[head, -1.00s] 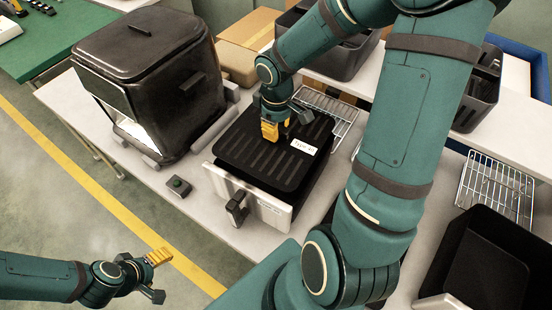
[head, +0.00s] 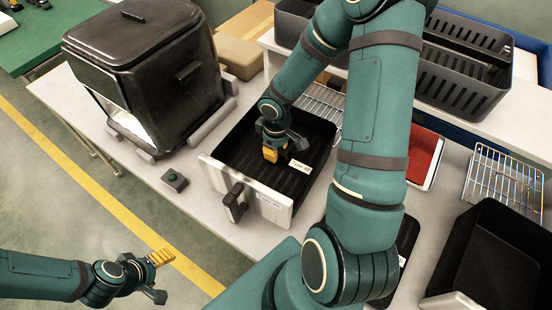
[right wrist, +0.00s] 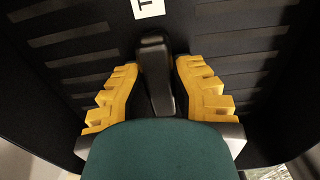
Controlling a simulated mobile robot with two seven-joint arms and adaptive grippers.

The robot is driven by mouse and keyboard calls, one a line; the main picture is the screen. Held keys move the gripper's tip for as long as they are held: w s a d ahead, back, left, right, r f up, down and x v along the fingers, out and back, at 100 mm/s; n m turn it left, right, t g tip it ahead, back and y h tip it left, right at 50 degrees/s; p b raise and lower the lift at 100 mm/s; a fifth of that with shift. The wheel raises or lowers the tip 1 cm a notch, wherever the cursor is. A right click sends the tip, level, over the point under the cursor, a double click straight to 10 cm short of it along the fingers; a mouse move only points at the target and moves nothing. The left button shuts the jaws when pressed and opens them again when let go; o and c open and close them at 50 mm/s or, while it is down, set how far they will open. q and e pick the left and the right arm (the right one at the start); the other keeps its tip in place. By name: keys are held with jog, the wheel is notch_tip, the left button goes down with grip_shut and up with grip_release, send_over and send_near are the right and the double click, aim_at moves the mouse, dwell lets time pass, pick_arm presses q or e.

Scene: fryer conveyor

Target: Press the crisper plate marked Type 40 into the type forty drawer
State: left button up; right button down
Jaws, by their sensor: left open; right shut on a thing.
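The black slotted crisper plate (head: 310,146) with a white "Type 40" label (head: 300,166) lies inside the drawer, below its rim. Whether it sits fully on the bottom I cannot tell. The drawer (head: 262,200) has a pale front panel and a black handle. My right gripper (head: 280,153) reaches down into it, shut on the plate's black centre grip; in the right wrist view the yellow fingers flank this grip (right wrist: 155,70), with the plate (right wrist: 80,60) around it. My left gripper (head: 158,275) is open and empty, out over the floor at lower left.
A wire rack (head: 320,105), a red-lined tray (head: 424,160) and another black drawer (head: 495,255) lie to the right. Black baskets (head: 460,90) stand behind.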

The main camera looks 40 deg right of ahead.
jog(key=shift+f+b, duration=0.55)
jog(key=shift+f, duration=1.4)
jog(key=shift+f, duration=0.15)
jog(key=c, duration=1)
grip_release()
jog(key=shift+o, duration=0.2)
jog(key=shift+r, duration=0.2)
notch_tip(320, 180, up, 12)
jog(key=p, duration=0.3)
jog(key=shift+p, duration=0.35)
